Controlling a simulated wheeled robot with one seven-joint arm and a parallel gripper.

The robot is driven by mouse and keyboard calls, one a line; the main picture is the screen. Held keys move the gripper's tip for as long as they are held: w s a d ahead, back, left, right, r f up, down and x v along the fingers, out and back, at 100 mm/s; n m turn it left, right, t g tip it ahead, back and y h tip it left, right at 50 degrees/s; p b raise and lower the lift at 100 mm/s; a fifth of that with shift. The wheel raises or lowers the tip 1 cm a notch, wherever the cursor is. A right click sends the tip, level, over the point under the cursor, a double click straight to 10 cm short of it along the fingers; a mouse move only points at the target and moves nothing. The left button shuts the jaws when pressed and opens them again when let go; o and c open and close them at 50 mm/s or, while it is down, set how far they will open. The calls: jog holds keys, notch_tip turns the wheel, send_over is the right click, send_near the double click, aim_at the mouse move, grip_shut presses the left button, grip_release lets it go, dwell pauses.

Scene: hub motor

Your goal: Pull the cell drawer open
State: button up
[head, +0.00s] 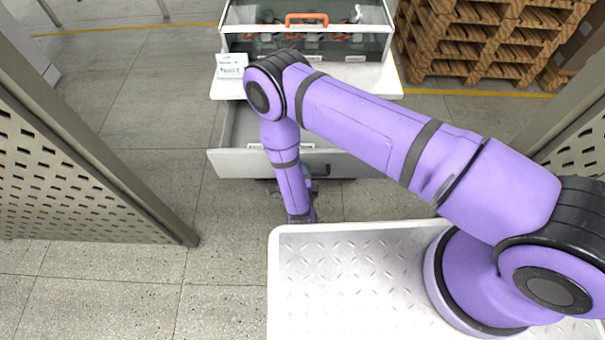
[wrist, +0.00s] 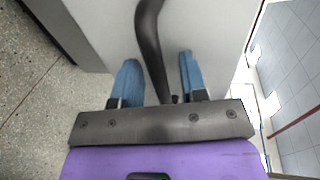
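The cell drawer (head: 233,163) is pulled out from the white-topped cabinet, and part of its grey interior shows behind its pale front panel. My arm hides the middle of the drawer. In the wrist view the drawer's dark curved handle (wrist: 148,35) passes between the two blue fingers of my gripper (wrist: 160,78). The fingers stand apart, with a visible gap on either side of the handle. They point at the pale drawer front. In the head view my gripper is mostly hidden behind my arm.
A clear-sided case (head: 345,45) with an orange handle (head: 306,19) stands on the cabinet top beside a small white sign (head: 231,65). Wooden pallets (head: 480,45) are stacked at the back right. A perforated panel (head: 70,170) stands at the left. Floor at the left is clear.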

jog(key=v, duration=0.7)
jog(key=shift+s, duration=0.25)
jog(key=shift+r, duration=0.1)
dwell(0.4)
